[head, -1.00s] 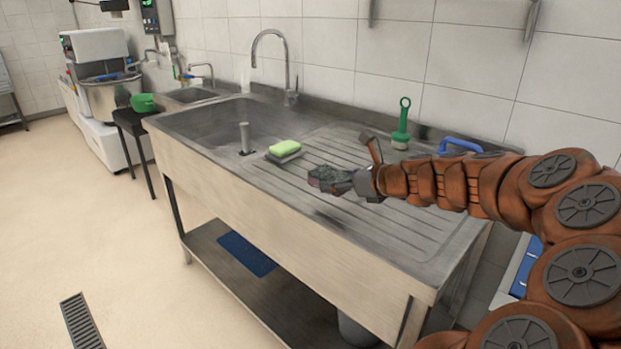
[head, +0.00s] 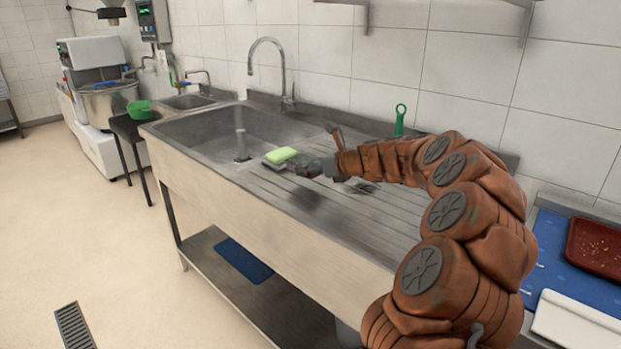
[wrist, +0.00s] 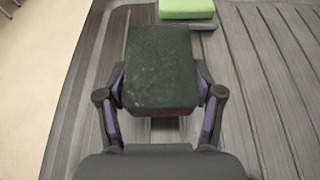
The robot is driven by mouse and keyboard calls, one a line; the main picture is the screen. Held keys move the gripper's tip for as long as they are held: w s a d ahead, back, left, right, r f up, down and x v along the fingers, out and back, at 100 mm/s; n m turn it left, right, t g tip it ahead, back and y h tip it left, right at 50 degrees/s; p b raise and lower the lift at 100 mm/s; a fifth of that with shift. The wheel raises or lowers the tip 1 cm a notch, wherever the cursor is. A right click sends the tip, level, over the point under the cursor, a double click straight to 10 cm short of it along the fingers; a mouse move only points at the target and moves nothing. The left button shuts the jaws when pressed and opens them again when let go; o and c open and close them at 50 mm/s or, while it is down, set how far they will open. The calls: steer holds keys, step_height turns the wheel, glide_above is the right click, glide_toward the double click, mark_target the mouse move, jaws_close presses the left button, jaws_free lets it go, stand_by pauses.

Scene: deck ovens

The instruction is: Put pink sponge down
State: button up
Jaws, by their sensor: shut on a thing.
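The pink sponge (wrist: 160,70) is held between the two fingers of my gripper (wrist: 162,88). Its dark scouring side faces the wrist camera, and a strip of pink shows along its near edge. In the head view the sponge (head: 300,168) is small and dark at the tip of my gripper (head: 314,168), low over the ribbed drainboard (head: 350,220). I cannot tell whether it touches the drainboard. A light green sponge (head: 280,156) lies just beyond it, near the basin edge, and shows at the top of the wrist view (wrist: 187,8).
The sink basin (head: 215,135) with an upright pipe (head: 240,145) lies to the left, with a tap (head: 283,65) behind. A green-handled tool (head: 400,118) stands at the back. A red tray (head: 597,248) is at far right. The drainboard's front part is clear.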

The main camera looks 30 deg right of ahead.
mark_target(311, 185)
steer(key=shift+w+f, duration=0.2)
steer(key=shift+f+b, duration=0.35)
steer(key=shift+f, duration=1.2)
steer(key=shift+f, duration=0.15)
steer(key=o, duration=0.7)
steer(key=shift+o, duration=0.2)
